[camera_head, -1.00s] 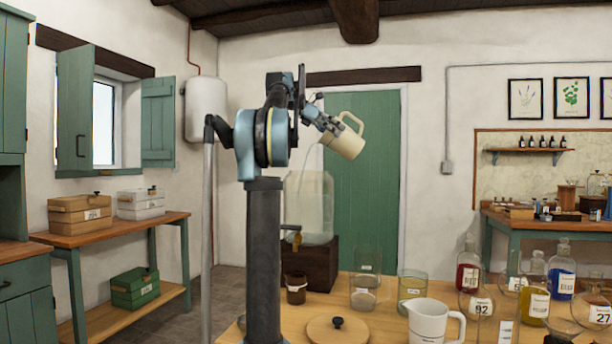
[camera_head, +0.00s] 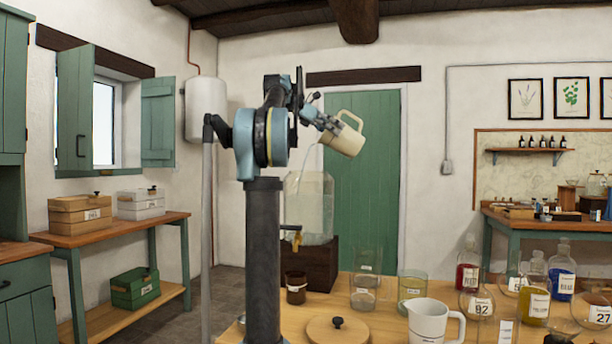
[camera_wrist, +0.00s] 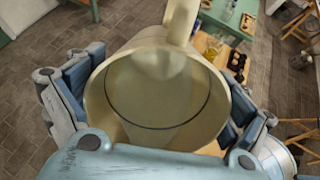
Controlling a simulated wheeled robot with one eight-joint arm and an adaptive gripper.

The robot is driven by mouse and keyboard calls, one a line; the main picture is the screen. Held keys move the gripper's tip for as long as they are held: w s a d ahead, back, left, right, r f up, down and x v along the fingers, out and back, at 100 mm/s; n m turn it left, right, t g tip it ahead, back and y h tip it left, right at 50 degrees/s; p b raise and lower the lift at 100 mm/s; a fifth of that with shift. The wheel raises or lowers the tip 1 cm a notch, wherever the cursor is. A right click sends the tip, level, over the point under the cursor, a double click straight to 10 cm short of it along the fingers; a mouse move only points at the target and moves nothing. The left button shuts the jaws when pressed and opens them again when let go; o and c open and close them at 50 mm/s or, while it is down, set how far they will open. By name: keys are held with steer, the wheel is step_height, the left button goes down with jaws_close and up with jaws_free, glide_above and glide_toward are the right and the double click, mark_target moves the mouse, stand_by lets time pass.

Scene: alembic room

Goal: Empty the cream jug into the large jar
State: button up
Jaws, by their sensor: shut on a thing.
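The cream jug (camera_head: 346,141) is up in the air, tilted, with its handle at the upper right. My gripper (camera_head: 326,124) is shut on it. The wrist view looks into the jug's open mouth (camera_wrist: 155,95); a dark ring line shows inside, and I cannot tell how much liquid is left. A thin pale stream (camera_head: 309,160) falls from the jug's left side toward the large jar (camera_head: 309,200) below. The jar is clear glass with a brass tap (camera_head: 294,236) and pale liquid low in it.
On the table (camera_head: 385,320) are a round wooden lid (camera_head: 338,330), a white jug (camera_head: 428,322), a small brown pot (camera_head: 296,288), clear glass beakers (camera_head: 364,294) and several labelled bottles to the right.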

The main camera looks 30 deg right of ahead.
steer(key=shift+w+a+r+g+h, duration=0.15)
steer(key=shift+a+r+g+h, duration=0.15)
steer(key=shift+h, duration=0.25)
steer(key=shift+w+a+r+g+h, duration=0.1)
steer(key=shift+a+r+h, duration=0.1)
steer(key=shift+r+h, duration=0.3)
stand_by(2.4)
steer(key=shift+w+a+r+g+h, duration=0.3)
steer(key=shift+a+g+h, duration=0.25)
steer(key=shift+h, duration=0.4)
stand_by(0.7)
steer(key=shift+w+a+r+h, duration=0.1)
steer(key=shift+a+r+h, duration=0.3)
steer(key=shift+h, duration=0.2)
